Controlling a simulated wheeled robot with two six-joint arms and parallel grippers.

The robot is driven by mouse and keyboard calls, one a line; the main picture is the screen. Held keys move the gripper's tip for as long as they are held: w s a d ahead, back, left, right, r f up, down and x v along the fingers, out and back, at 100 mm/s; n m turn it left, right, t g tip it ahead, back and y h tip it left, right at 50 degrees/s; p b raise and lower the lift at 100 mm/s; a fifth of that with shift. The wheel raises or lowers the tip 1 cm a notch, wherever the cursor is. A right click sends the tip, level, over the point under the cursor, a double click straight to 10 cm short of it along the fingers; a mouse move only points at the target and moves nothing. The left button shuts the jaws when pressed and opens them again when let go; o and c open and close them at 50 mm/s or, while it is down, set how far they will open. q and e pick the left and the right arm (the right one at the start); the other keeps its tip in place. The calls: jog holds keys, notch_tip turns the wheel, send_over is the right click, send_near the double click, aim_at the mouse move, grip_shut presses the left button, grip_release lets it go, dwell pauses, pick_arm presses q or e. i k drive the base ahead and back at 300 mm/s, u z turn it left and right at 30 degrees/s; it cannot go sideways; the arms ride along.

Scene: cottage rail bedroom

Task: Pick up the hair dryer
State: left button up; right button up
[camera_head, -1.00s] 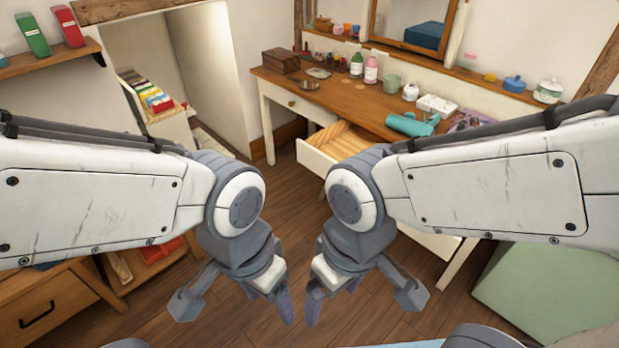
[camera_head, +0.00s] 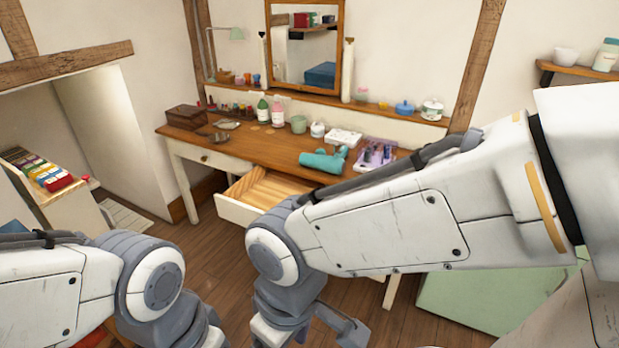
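The teal hair dryer (camera_head: 322,161) lies on its side on the wooden dressing table (camera_head: 240,141), near the front edge and right of the middle. It is clear of both grippers. My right arm reaches in from the right, in front of the table, with its wrist low in the picture. My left arm is at the lower left. The fingers of both grippers are cut off by the bottom edge, so their opening is hidden.
An open, empty-looking drawer (camera_head: 262,189) juts out below the hair dryer. A purple tray (camera_head: 375,155) of small items and a white palette (camera_head: 343,137) stand close to it. Bottles, a green mug (camera_head: 298,124) and a wooden box (camera_head: 186,117) are further left.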

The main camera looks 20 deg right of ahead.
aim_at(335, 165)
jog(key=u, duration=0.55)
jog(key=i, duration=1.45)
jog(key=z, duration=0.5)
jog(key=i, duration=0.9)
jog(key=z, duration=0.7)
